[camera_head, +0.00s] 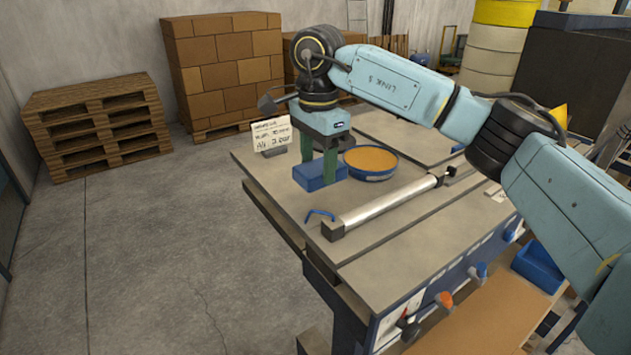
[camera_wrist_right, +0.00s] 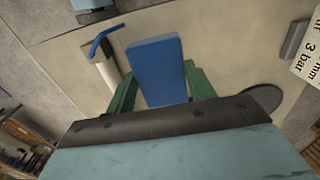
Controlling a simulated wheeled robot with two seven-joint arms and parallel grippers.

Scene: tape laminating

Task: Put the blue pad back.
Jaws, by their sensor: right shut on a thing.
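The blue pad (camera_head: 313,177) is a small blue block at the far left part of the workbench, beside the round orange-topped dish (camera_head: 371,162). My right gripper (camera_head: 319,168) reaches down from above with its green fingers shut on the pad. In the right wrist view the pad (camera_wrist_right: 158,68) sits between the two green fingers (camera_wrist_right: 160,92), one on each side. I cannot tell whether its underside touches the bench top. My left gripper is not in view.
A silver cylinder (camera_head: 390,202) and a blue hex key (camera_head: 320,214) lie on the workbench (camera_head: 290,212) in front of the pad. A small written sign (camera_head: 271,134) stands behind it. The bench's left edge is close to the pad.

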